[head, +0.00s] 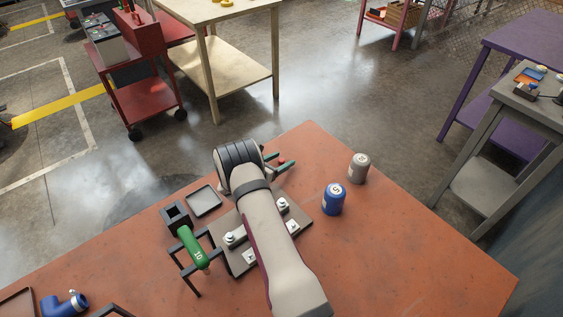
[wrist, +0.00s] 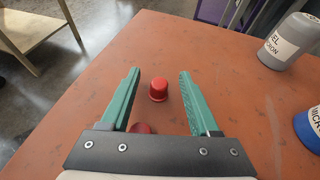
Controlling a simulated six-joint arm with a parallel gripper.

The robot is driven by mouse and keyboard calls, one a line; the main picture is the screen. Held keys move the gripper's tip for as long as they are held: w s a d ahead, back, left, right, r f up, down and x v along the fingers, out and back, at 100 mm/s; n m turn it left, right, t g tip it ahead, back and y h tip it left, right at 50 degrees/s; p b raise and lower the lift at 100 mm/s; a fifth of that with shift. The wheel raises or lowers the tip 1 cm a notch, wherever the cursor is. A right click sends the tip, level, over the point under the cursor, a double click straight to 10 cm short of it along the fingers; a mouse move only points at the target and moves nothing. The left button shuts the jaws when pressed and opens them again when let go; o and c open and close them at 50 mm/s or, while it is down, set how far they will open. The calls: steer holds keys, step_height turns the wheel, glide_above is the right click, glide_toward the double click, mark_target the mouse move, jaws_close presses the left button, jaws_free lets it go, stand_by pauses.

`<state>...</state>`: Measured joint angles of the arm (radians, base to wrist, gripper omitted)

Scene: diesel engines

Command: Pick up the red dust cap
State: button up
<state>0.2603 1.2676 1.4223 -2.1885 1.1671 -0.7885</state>
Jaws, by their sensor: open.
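A small red dust cap (wrist: 158,90) stands on the orange table, between my gripper's two green fingers in the wrist view, with table showing on both sides of it. My gripper (wrist: 160,72) is open and the fingers do not touch the cap. In the head view my gripper (head: 286,158) is near the table's far edge, with a bit of red between the fingers.
A blue can (head: 333,199) and a grey can (head: 359,168) stand to the right. A bolted plate (head: 305,218) lies under my arm. The right front is clear.

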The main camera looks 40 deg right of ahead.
steer(key=shift+w+d+f, duration=0.1)
steer(key=shift+d+f, duration=0.05)
steer(key=shift+d, duration=0.2)
jaws_close()
steer(key=shift+r, duration=0.4)
steer(key=r, duration=0.4)
steer(key=shift+s+d, duration=0.2)
steer(key=shift+s, duration=0.2)
steer(key=s+d+r, duration=0.4)
steer(key=s+r, duration=0.5)
steer(key=r, duration=0.2)
steer(key=shift+s+d+r, duration=0.15)
steer(key=shift+s+d, duration=0.1)
steer(key=shift+s, duration=0.1)
